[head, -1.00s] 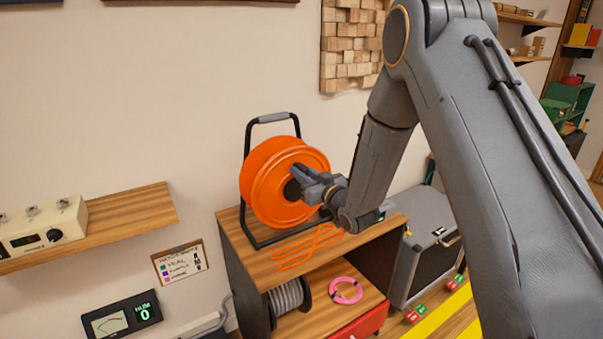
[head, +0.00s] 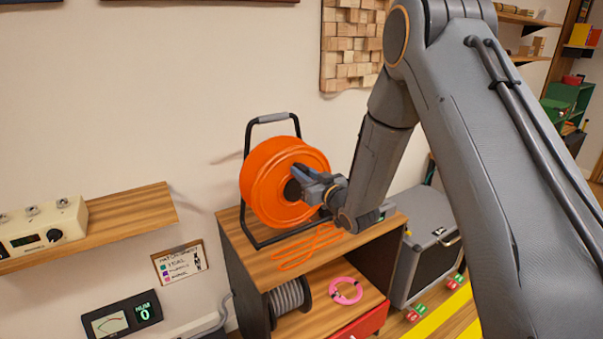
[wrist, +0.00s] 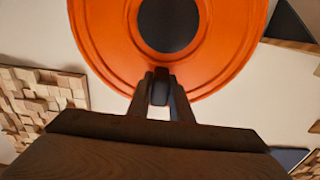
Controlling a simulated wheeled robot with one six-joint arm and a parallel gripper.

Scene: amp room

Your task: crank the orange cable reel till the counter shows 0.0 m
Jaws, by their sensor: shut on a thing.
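The orange cable reel (head: 268,187) stands upright in its black frame on top of a wooden cabinet. Loose orange cable (head: 308,250) lies in loops on the cabinet top in front of it. My gripper (head: 299,176) is at the reel's face, near its dark hub. In the wrist view my gripper (wrist: 160,88) is shut on a small dark crank handle (wrist: 160,92), just below the dark hub (wrist: 168,24) of the orange reel (wrist: 105,40). A counter's green digits show only partly beside my gripper in the head view, and I cannot read them.
The cabinet (head: 237,234) has a lower shelf with a grey cable spool (head: 287,299) and a pink cable coil (head: 346,291). A grey case (head: 428,247) stands right of it. A wall shelf (head: 130,218) is at left. A wooden block panel (head: 350,45) hangs behind.

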